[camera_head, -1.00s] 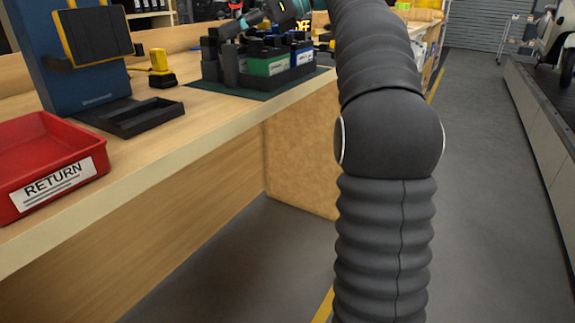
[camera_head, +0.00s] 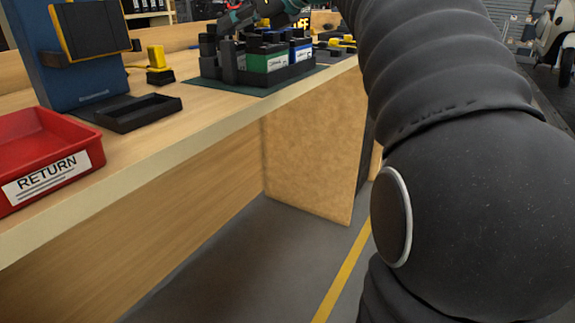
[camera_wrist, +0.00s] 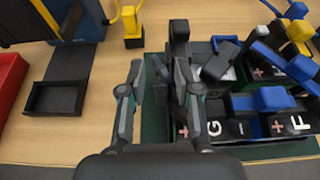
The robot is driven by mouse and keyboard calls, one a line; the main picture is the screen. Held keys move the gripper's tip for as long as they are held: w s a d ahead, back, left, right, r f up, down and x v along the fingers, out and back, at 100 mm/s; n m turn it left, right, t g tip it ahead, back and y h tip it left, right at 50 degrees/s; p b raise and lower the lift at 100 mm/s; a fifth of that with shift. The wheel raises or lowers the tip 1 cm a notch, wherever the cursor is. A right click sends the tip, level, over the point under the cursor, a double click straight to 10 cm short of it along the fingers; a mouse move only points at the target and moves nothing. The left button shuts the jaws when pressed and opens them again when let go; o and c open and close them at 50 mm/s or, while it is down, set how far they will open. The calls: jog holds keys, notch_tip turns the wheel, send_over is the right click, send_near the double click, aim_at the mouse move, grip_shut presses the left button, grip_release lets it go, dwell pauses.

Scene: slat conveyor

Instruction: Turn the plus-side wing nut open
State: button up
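Black batteries stand on a green mat on the bench. In the head view one has a green label (camera_head: 266,62) and one a blue label (camera_head: 301,50). The wrist view shows their tops, with a red plus mark (camera_wrist: 183,130) beside the letter G, and another plus mark (camera_wrist: 278,127) beside the letter F. Blue caps (camera_wrist: 275,98) cover some terminals. I cannot make out the plus-side wing nut. My gripper (camera_wrist: 159,68) is open above the left end of the batteries, its fingers apart with nothing visibly held. It also shows in the head view (camera_head: 242,16), partly cut off by the top edge.
A red RETURN tray (camera_head: 50,165) and a small black tray (camera_head: 139,112) lie left on the bench. A blue stand (camera_head: 85,85) with a dark screen and a yellow-black piece (camera_head: 157,70) stand behind. A black post (camera_wrist: 179,32) rises just beyond my fingers.

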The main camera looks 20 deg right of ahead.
jog(key=v, duration=1.2)
jog(key=s+a+f+n+g+h+b, duration=0.1)
jog(key=s+f+n+g+h+b, duration=0.1)
jog(key=f+n, duration=0.6)
jog(key=s+a+f+n+g+h+b, duration=0.1)
jog(key=s+f+n, duration=0.4)
jog(key=f, duration=1.8)
jog(key=a+n+h+b, duration=0.1)
jog(key=n+h+b, duration=0.1)
jog(key=n, duration=0.1)
jog(key=shift+s+a+g+h, duration=0.15)
jog(key=shift+s+g+h, duration=0.15)
jog(key=shift+g, duration=0.1)
jog(key=shift+f, duration=0.1)
